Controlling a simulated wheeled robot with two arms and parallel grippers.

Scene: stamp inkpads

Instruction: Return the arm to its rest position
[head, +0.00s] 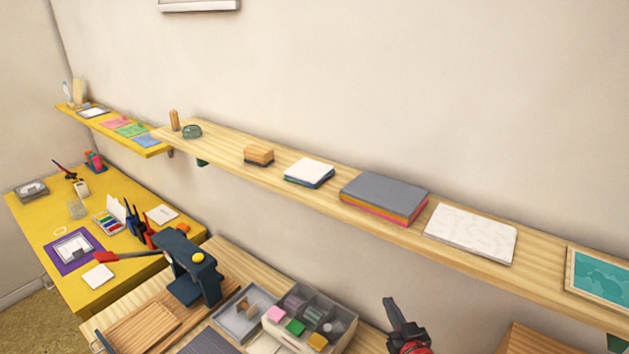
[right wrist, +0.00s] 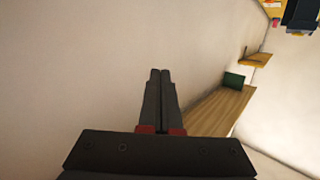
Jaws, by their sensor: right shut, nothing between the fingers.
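My right gripper (head: 391,304) is at the lower right of the head view, pointing up, in front of the wall and below the long wooden shelf. Its dark fingers are together and hold nothing. The right wrist view also shows the two fingers (right wrist: 160,76) side by side and closed, with bare wall behind them. Nothing touches the fingers. My left gripper does not show in the head view.
The long wooden shelf (head: 545,254) carries a grey-topped stack of pads (head: 384,194), a white patterned sheet (head: 471,232) and smaller items. A sectioned box (head: 318,306) and a dark blue press (head: 188,262) stand on the lower worktop. A yellow table (head: 35,216) is at left.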

